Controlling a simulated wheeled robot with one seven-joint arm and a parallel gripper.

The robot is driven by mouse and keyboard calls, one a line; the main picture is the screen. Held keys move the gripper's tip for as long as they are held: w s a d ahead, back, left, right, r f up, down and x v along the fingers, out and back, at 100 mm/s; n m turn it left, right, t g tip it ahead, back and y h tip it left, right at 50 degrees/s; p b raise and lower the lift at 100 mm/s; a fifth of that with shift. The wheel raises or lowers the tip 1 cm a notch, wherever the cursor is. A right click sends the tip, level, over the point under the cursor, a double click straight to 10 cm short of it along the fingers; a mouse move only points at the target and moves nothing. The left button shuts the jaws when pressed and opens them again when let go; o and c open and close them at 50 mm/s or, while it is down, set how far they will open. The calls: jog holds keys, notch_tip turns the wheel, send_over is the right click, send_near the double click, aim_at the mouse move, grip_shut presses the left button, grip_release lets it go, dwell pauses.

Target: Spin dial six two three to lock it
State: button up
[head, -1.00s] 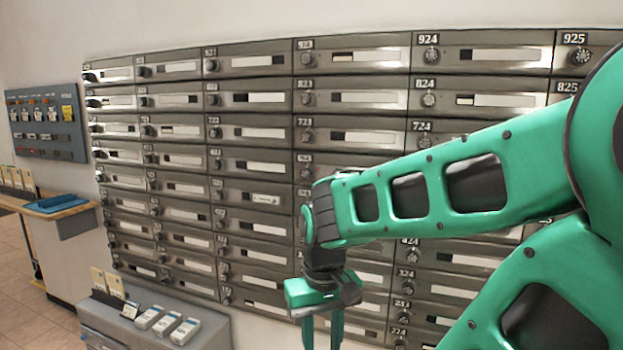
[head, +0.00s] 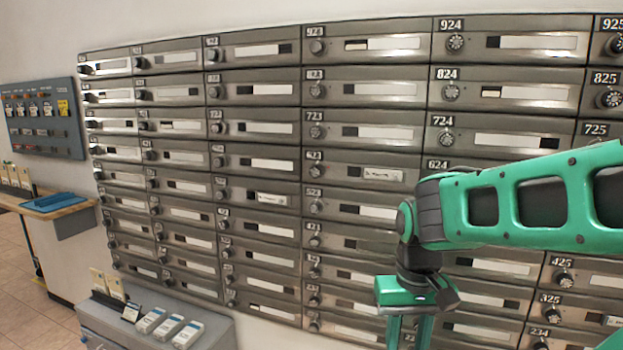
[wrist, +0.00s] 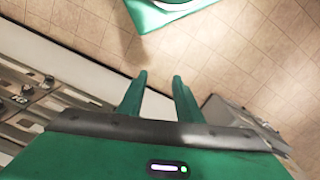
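The dial of box 623 (head: 314,169) is a small dark round knob at the left end of its grey door, just below a small number plate that is hard to read. The door has a window with a printed name slip (head: 382,174). My gripper (head: 408,340) hangs pointing down at the bottom of the head view, below and to the right of this dial and apart from it. In the wrist view, the two green fingers (wrist: 160,77) are spread with only floor between them, so it is open and empty. The dial cannot be made out in the wrist view.
The wall of mailboxes (head: 255,150) fills most of the head view, with many similar dials around. A grey cabinet (head: 205,325) with small boxes and card holders stands at lower left. A counter with a blue tray (head: 55,202) is farther left. Tiled floor (wrist: 235,40) is below my gripper.

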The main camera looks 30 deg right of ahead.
jog(key=o, duration=0.3)
jog(key=shift+s+r, duration=0.15)
jog(key=shift+s, duration=0.25)
jog(key=w+d+f+n+h, duration=0.2)
jog(key=w+d+n, duration=0.2)
jog(key=w, duration=0.3)
jog(key=w+d+f+n+h, duration=0.2)
jog(key=w+d+f+n, duration=0.1)
jog(key=w+d, duration=0.3)
jog(key=n+t+h, duration=1)
jog(key=n+t, duration=0.1)
jog(key=n, duration=0.6)
send_near(314, 173)
jog(key=x, duration=0.8)
jog(key=shift+s, duration=0.1)
